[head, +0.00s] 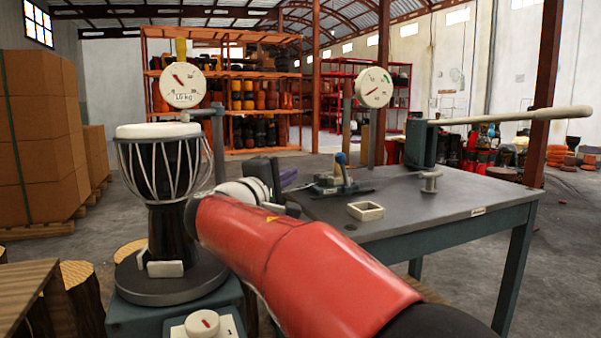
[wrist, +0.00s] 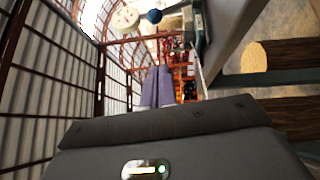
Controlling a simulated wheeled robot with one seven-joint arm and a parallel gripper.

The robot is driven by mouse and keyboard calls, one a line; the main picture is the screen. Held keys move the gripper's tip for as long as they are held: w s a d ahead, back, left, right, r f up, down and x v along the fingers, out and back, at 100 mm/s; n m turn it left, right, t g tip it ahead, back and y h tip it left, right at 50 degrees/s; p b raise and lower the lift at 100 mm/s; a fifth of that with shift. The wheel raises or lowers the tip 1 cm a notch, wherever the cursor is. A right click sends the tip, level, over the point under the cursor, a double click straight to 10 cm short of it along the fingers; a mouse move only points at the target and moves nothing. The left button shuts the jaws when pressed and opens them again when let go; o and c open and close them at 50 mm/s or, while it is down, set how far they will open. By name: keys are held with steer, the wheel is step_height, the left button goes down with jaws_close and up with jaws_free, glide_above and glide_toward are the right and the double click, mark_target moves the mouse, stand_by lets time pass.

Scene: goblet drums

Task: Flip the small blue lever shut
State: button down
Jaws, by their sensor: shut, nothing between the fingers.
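The small lever with a blue ball knob (head: 340,158) stands roughly upright on a metal fixture (head: 334,186) on the dark grey workbench. Its blue knob also shows at the top of the wrist view (wrist: 154,15), where the picture is turned sideways. My gripper (head: 291,177) is at the bench's left end, left of the lever in the head view and apart from it. Its purple fingers (wrist: 158,86) are together and empty in the wrist view. The lower part of the lever is hard to make out.
A goblet drum (head: 160,185) stands on a round base at the left. The bench (head: 440,200) also holds a small open tray (head: 366,211) and a long pale-handled lever (head: 510,116) at the right. Dial gauges (head: 374,88) rise behind. The bench's front area is mostly clear.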

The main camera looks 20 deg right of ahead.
mark_target(344, 171)
steer(key=x, duration=0.9)
steer(key=shift+s, duration=0.1)
steer(key=shift+s+d+r, duration=0.1)
steer(key=shift+s+d, duration=0.05)
steer(key=shift+d, duration=0.45)
steer(key=shift+s+d+r, duration=0.1)
steer(key=shift+s+d, duration=0.05)
steer(key=shift+d, duration=0.95)
steer(key=shift+r+p, duration=0.15)
steer(key=shift+p, duration=0.25)
